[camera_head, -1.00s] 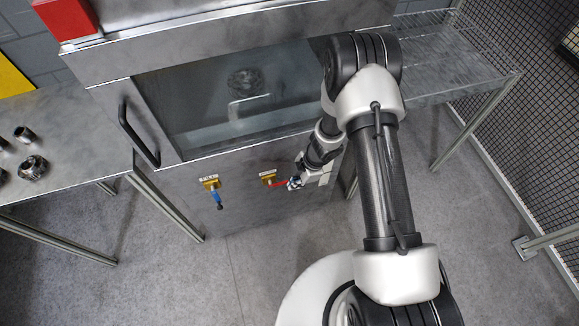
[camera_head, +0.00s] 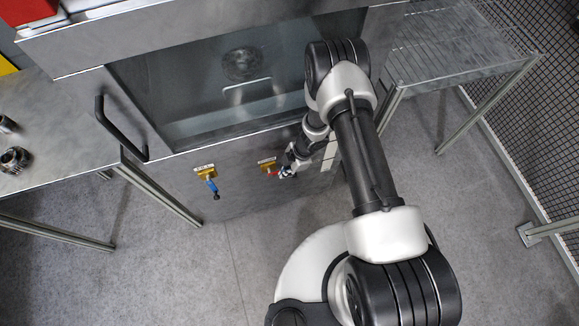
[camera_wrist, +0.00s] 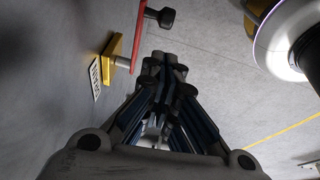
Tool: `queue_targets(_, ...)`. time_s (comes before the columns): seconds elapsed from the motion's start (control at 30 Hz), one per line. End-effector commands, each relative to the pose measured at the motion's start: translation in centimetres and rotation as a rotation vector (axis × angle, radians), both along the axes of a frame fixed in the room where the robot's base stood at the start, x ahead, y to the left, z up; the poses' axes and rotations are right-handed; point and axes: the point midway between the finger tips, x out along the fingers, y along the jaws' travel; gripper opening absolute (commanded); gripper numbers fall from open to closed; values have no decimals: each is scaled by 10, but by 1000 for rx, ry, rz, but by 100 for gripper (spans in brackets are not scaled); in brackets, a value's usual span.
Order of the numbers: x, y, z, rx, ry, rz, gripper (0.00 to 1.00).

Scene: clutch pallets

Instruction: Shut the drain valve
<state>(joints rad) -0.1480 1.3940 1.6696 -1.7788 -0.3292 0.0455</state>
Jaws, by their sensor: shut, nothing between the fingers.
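The drain valve (camera_head: 268,169) has a yellow body under a white label and a red lever. It is on the tank's front panel, right of the blue-handled valve. In the wrist view the red lever (camera_wrist: 139,38) ends in a black knob (camera_wrist: 160,17), and the yellow body (camera_wrist: 112,55) is at left. In the head view the lever runs right from the body, its outer end partly hidden by my gripper (camera_head: 285,173). In the wrist view my gripper (camera_wrist: 167,62) is shut and empty, with its tips just right of the lever. I cannot tell whether they touch.
A second valve with a blue handle (camera_head: 211,186) hangs to the left, its handle pointing down. The tank window (camera_head: 200,110) is above. A steel table (camera_head: 60,175) stands at left and a rack (camera_head: 440,75) at right. The floor in front is clear.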

Motion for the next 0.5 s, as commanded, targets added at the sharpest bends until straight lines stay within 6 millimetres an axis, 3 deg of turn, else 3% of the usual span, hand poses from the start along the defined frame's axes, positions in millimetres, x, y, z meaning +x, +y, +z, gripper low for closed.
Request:
queue_targets(0.2, 5, -11, -21, 0, -1, -3, 0)
queue_targets(0.5, 6, -13, -23, 1, -1, -2, 0)
